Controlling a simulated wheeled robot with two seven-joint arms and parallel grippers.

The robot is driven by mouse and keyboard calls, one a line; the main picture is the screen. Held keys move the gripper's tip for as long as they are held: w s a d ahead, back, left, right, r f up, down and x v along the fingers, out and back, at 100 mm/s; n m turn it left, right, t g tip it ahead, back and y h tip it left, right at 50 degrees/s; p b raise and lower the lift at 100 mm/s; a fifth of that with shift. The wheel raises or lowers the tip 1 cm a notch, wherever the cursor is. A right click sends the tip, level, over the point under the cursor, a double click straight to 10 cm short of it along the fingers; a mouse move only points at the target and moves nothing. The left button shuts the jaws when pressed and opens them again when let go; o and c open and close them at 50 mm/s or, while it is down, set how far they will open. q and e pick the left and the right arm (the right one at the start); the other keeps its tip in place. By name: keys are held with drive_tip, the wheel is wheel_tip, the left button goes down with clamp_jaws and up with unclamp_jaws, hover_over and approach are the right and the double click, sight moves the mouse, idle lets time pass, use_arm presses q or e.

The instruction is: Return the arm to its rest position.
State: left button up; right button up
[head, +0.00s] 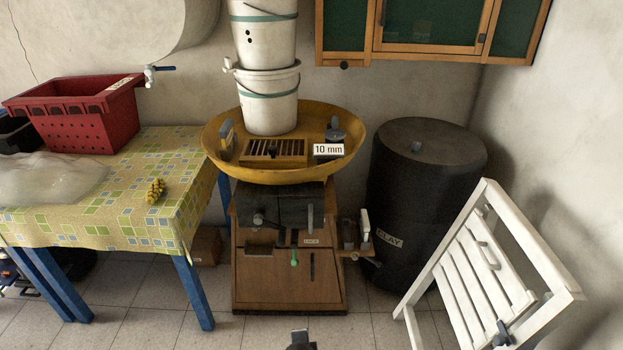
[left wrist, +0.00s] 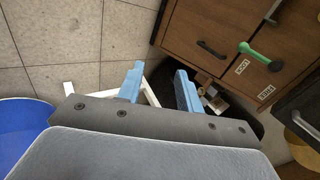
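My left gripper (left wrist: 159,82) shows in the left wrist view, with its two light-blue fingers apart and nothing between them. Behind the fingers are floor tiles, a white bar (left wrist: 151,93) and the edge of a wooden cabinet (left wrist: 205,25). The gripper appears clear of the cabinet. Neither gripper can be made out in the head view, and my right gripper is in no view. A small dark part at the bottom edge of the head view is too cut off to identify.
The wooden cabinet (head: 262,283) stands under a yellow basin (head: 222,165) holding white buckets (head: 270,105). A cloth-covered table (head: 120,205) with a red crate (head: 100,130) is left. A dark barrel (head: 410,185) and white slatted chair (head: 430,275) are right. Tiled floor (head: 130,330) is open in front.

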use_arm(q)
drive_tip(key=s+a+r+n+g, duration=0.1)
drive_tip(key=s+a+n, duration=0.3)
drive_tip(key=s, duration=0.5)
drive_tip(key=s+a+r+n+g, duration=0.2)
drive_tip(key=s+n, duration=0.4)
drive_tip(key=s, duration=0.3)
drive_tip(key=s+a+r+n+g, duration=0.2)
drive_tip(key=s+a+n+g, duration=0.1)
drive_tip(key=s+a, duration=0.4)
drive_tip(key=s+n, duration=0.1)
drive_tip(key=s, duration=0.1)
drive_tip(key=shift+s+n+h, duration=0.3)
drive_tip(key=shift+n+h, duration=0.1)
drive_tip(key=shift+r, duration=0.1)
